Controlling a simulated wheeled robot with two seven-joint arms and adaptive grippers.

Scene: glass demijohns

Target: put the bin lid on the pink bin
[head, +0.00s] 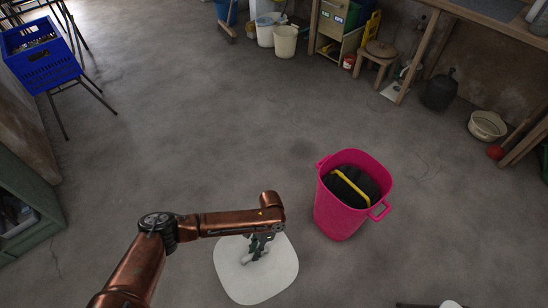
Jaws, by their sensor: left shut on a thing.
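The bin lid (258,287) is a white, rounded-square panel in the lower middle of the head view. My left gripper (262,247) is shut on it near its middle, with my arm partly over its upper edge. The pink bin (340,215) stands upright on the floor to the right of the lid, with a handle on each side. Its top is open, and dark contents and a yellow bar show inside. The lid is apart from the bin in the picture. How high the lid is above the floor is hard to tell. My right gripper is not in view.
A blue crate (42,60) rests on a stand at the upper left. Pale buckets (285,42), a wooden stool (380,50), a dark demijohn (439,92) and a cream bowl (487,125) stand along the back and right. The floor around the bin is mostly clear.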

